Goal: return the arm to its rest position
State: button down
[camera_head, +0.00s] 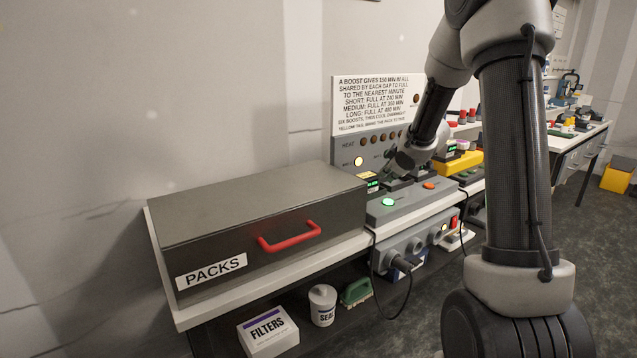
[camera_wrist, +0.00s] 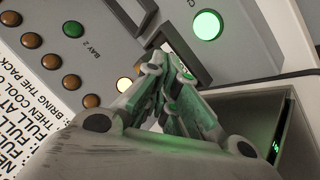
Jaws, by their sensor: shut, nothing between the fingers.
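My arm reaches from the right foreground over the bench in the head view. My gripper (camera_head: 393,168) is at the grey charger unit, close above its top and in front of its upright panel. In the wrist view the fingers of my gripper (camera_wrist: 172,95) are drawn together, with nothing seen between them. They are tinted green and point toward a dark slot (camera_wrist: 190,58) in the unit. Whether the fingertips touch the unit cannot be told.
A dark PACKS box (camera_head: 255,225) with a red handle (camera_head: 290,236) fills the bench's left. The upright panel (camera_head: 365,150) and a white instruction sign (camera_head: 372,103) stand behind the gripper. A green lamp (camera_wrist: 207,25) glows on the unit. Filters (camera_head: 268,333) lie on the lower shelf.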

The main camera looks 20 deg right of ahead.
jog(key=s+d+f+m+g+h, duration=0.25)
jog(key=s+d+f, duration=0.2)
jog(key=s, duration=0.35)
jog(key=s+r+m+g, duration=0.2)
jog(key=s+m+g, duration=0.2)
jog(key=s, duration=0.5)
jog(key=s+a+r+m, duration=0.1)
jog(key=s+a+r, duration=0.3)
jog(key=s, duration=0.3)
jog(key=s+a+r+t+y, duration=0.1)
jog(key=s+a+r, duration=0.4)
jog(key=s, duration=0.3)
jog(key=s+a+r+m+y, duration=0.1)
jog(key=s+a+r, duration=0.3)
jog(key=s, duration=0.4)
jog(key=shift+s+a+r+m, duration=0.25)
jog(key=shift+r+m, duration=0.1)
jog(key=shift+r, duration=0.1)
jog(key=shift+t, duration=0.25)
